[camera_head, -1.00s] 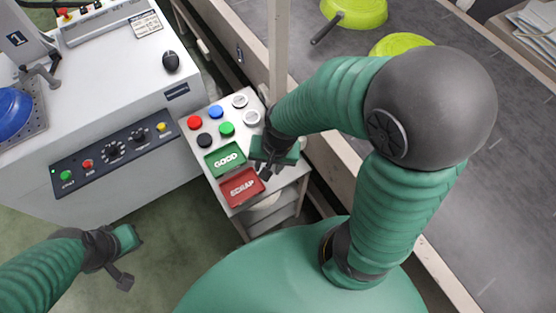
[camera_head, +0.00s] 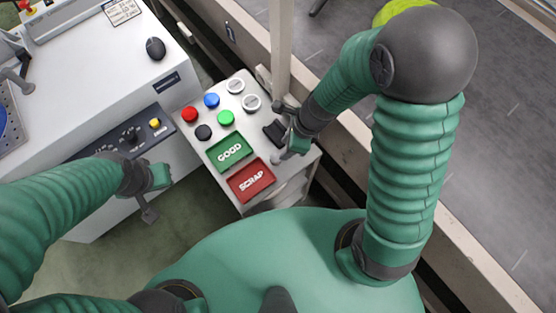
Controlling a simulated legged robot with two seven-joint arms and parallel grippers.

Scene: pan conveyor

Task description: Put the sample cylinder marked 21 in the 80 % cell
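I see no sample cylinder marked 21 and no cell marked 80 % in view. My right gripper (camera_head: 277,146) is over the right edge of a white button panel (camera_head: 207,136). Its fingers look apart with nothing between them. My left gripper (camera_head: 154,196) is low on the left, in front of the grey machine, with its fingers spread and empty. The panel carries a green GOOD plate (camera_head: 229,152) and a red SCRAP plate (camera_head: 251,180), both left of my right gripper.
Red (camera_head: 190,115), blue (camera_head: 212,100), green (camera_head: 226,118), black and white buttons sit on the panel.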

